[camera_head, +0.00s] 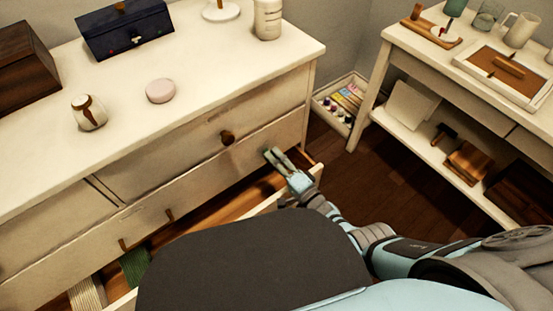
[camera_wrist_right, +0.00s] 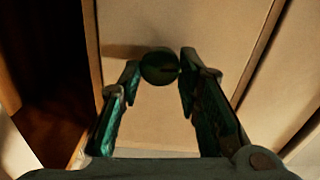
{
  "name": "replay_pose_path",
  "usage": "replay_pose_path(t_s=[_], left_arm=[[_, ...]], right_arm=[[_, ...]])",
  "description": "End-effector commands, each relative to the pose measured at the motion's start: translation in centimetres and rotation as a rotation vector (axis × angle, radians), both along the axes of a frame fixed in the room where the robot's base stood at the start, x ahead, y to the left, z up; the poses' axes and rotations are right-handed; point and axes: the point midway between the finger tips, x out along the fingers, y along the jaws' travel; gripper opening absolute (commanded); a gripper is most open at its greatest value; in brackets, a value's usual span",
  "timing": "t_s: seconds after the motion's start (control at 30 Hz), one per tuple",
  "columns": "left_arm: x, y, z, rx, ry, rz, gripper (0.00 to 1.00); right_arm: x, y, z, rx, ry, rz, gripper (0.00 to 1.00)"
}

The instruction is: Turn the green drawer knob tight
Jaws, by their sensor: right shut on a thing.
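The green drawer knob (camera_wrist_right: 160,67) looks dark and round on the pale drawer front in the right wrist view. My right gripper (camera_wrist_right: 161,72) is shut on it, one finger on each side. In the head view my right gripper (camera_head: 272,153) reaches the right part of the white dresser's (camera_head: 185,110) drawer front, and its fingers hide the knob. How far the knob is turned cannot be told. My left gripper is out of view.
A brown knob (camera_head: 227,137) sits on the drawer above. A lower drawer (camera_head: 315,172) stands open under my right gripper, with a folded green cloth (camera_head: 135,268) inside. A side table (camera_head: 400,45) stands right.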

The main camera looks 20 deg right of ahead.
Motion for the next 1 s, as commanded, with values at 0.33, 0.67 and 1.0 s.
replay_pose_path(t_s=[0.33, 0.67, 1.0], left_arm=[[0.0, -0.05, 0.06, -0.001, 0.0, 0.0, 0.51], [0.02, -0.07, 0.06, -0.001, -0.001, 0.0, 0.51], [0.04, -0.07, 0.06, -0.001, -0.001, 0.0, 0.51]], right_arm=[[0.05, 0.02, 0.02, 0.107, 0.042, 0.001, 0.03], [0.06, 0.02, 0.03, 0.121, 0.046, 0.0, 0.03], [0.04, -0.01, 0.0, 0.118, 0.046, 0.0, 0.5]])
